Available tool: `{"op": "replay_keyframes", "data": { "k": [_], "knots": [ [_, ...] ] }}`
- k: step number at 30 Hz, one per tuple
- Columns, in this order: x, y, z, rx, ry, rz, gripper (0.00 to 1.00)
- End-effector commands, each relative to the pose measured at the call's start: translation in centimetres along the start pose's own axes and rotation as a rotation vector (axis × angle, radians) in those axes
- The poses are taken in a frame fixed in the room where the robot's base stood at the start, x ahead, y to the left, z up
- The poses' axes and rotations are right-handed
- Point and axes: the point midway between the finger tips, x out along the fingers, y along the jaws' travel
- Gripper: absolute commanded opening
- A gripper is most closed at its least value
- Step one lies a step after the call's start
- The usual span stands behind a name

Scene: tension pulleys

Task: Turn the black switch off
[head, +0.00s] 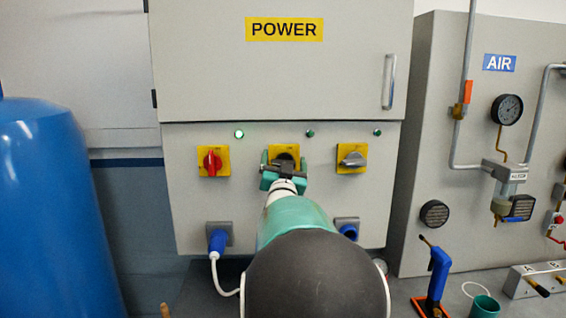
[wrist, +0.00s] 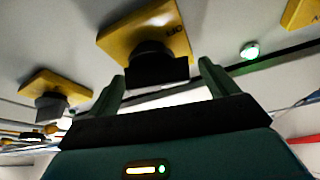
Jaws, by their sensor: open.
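The black switch (wrist: 155,66) sits on a yellow plate (wrist: 122,38) in the wrist view, with its dark knob facing my gripper. In the head view its yellow plate (head: 284,149) is the middle one of three on the power cabinet, and my gripper partly hides the knob. My gripper (head: 284,162) is open in front of it. In the wrist view the two green fingers stand on either side of the knob, apart from it as far as I can tell. The knob's exact angle is hard to read.
A red switch (head: 212,162) is on the left and a grey switch (head: 352,160) on the right. The left lamp (head: 239,134) glows bright green; the other two look dim. A blue tank (head: 50,210) stands at left, an air panel (head: 465,220) at right.

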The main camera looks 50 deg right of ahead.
Motion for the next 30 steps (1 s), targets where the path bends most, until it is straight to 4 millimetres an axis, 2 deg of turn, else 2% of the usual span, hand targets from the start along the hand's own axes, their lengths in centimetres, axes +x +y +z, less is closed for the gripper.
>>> {"op": "replay_keyframes", "data": {
  "k": [8, 12, 15, 19, 27, 30],
  "knots": [
    [0.17, 0.02, 0.01, 0.0, 0.0, 0.0, 0.85],
    [0.16, 0.03, 0.01, 0.0, 0.0, 0.0, 0.58],
    [0.15, 0.03, 0.0, 0.0, 0.0, 0.0, 0.41],
    [0.15, 0.02, 0.01, -0.017, 0.0, -0.006, 0.41],
    [0.1, -0.12, 0.13, -0.203, 0.0, -0.083, 0.41],
    [0.09, -0.12, 0.14, -0.223, 0.0, -0.091, 0.41]
  ]
}}
